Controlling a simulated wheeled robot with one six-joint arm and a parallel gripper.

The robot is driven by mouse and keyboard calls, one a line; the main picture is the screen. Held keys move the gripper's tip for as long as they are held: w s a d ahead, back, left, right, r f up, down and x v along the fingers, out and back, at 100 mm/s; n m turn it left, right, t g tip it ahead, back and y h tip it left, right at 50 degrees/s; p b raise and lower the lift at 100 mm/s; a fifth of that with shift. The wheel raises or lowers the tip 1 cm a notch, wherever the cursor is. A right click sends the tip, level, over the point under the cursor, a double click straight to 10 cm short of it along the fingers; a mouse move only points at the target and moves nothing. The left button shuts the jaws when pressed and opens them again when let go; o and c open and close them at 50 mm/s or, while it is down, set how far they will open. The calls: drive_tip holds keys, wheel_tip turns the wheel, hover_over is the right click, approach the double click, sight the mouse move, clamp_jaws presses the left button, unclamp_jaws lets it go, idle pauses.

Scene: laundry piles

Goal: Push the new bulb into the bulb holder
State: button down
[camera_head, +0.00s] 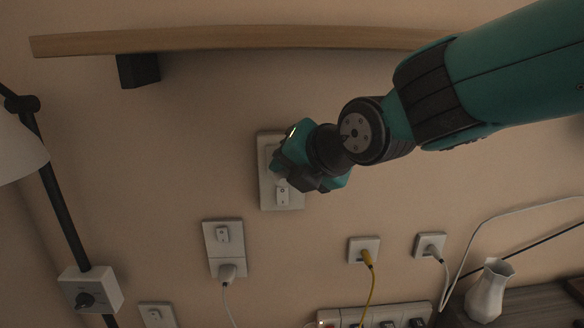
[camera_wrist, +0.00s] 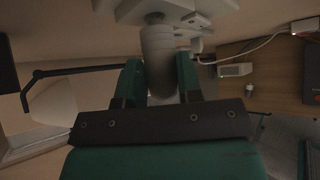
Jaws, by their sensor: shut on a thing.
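My gripper (camera_wrist: 160,85) is shut on a pale grey, rounded cylinder, the bulb (camera_wrist: 158,50), in the wrist view. A finger lies on each side of it. The bulb's far end meets or nearly meets a white fixture (camera_wrist: 133,10) at the top of that view, likely the bulb holder; I cannot tell how deep it sits. In the head view my gripper (camera_head: 283,167) is against a white wall plate (camera_head: 267,197) with a switch at its lower end. It covers the plate's upper part, so the bulb and holder are hidden there.
A wooden shelf (camera_head: 200,40) runs above the gripper. A lamp pole (camera_head: 62,210) stands at the left.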

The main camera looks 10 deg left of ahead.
drive_tip(key=shift+w+a, duration=0.15)
drive_tip(key=shift+w, duration=0.45)
drive_tip(key=c, duration=0.7)
unclamp_jaws()
drive_tip(key=s+d+b, duration=0.2)
drive_tip(key=s+b, duration=0.1)
drive_tip(key=s, duration=0.5)
drive_tip(key=shift+s+d, duration=0.15)
drive_tip(key=shift+s, duration=0.2)
